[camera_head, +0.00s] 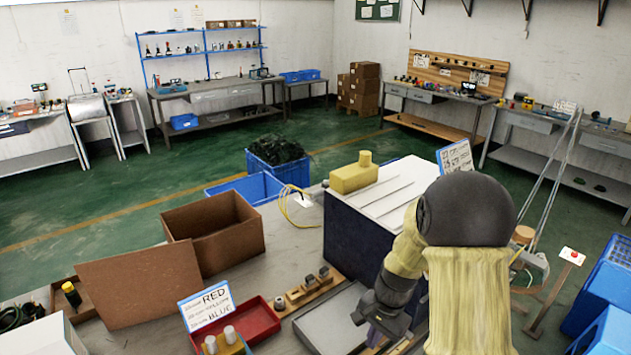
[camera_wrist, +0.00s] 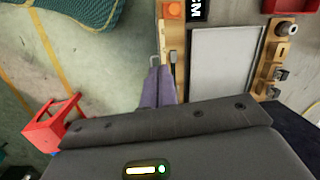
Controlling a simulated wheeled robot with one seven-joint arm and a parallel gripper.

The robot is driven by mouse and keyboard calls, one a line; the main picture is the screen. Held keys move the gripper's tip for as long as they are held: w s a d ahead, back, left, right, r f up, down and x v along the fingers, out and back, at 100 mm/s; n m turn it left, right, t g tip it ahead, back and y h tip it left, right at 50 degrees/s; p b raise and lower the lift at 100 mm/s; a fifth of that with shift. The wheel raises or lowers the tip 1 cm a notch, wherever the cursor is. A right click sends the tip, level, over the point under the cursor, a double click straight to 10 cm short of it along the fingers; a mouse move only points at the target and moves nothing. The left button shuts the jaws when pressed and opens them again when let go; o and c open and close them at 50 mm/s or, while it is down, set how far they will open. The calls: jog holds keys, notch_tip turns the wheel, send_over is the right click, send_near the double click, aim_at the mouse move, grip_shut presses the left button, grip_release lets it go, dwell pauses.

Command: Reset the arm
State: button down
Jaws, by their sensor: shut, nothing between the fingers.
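My arm reaches down over the front of the workbench (camera_head: 290,240) in the head view, to the right of a grey tray (camera_head: 330,322). My gripper (camera_head: 375,338) points down beside this tray, and its tips are partly hidden in that view. In the wrist view my gripper (camera_wrist: 159,75) shows as two purple-grey fingers close together. It is shut and empty. The grey tray (camera_wrist: 222,60) lies to the right of the fingers there, with a wooden strip between them.
A wooden rack (camera_head: 308,290) and a red tray (camera_head: 240,328) stand left of the grey tray. A brown box (camera_head: 215,232) and a dark-sided block with a white top (camera_head: 385,190) stand farther back. A red stool-like object (camera_wrist: 55,125) is at left in the wrist view.

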jog(key=s+d+r+n+t+h, duration=0.1)
jog(key=s+r+n+t+h, duration=0.1)
jog(key=s+r+n, duration=0.6)
jog(key=s+r+t, duration=0.1)
jog(key=s, duration=0.2)
jog(key=shift+s+d+r+n, duration=0.25)
jog(key=shift+s+r+n, duration=0.15)
jog(key=shift+w+a, duration=0.1)
